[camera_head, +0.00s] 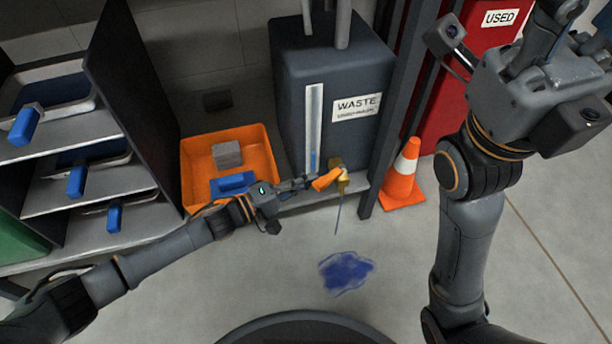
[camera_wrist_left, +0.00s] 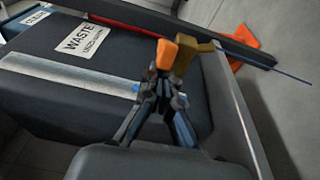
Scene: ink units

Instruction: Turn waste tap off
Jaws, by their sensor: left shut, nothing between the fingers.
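The dark waste tank (camera_head: 289,100) has a white WASTE label. At its lower right front is a brass tap (camera_head: 344,184) with an orange handle (camera_head: 326,181). A thin blue stream (camera_head: 337,220) falls from the tap. My left gripper (camera_head: 308,183) is shut and empty, with its tips close at the handle. In the left wrist view, my left gripper (camera_wrist_left: 163,82) points at the orange handle (camera_wrist_left: 166,54), beside the brass tap (camera_wrist_left: 189,55); I cannot tell whether they touch. My right arm's end is at the top right, its fingers not clear.
A blue puddle (camera_head: 346,271) lies on the floor below the tap. An orange tray (camera_head: 262,140) holds a grey block (camera_head: 227,155) and a blue piece (camera_head: 233,184). A traffic cone (camera_head: 403,178) and a red USED tank (camera_head: 462,95) stand right. A shelf (camera_head: 70,195) stands left.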

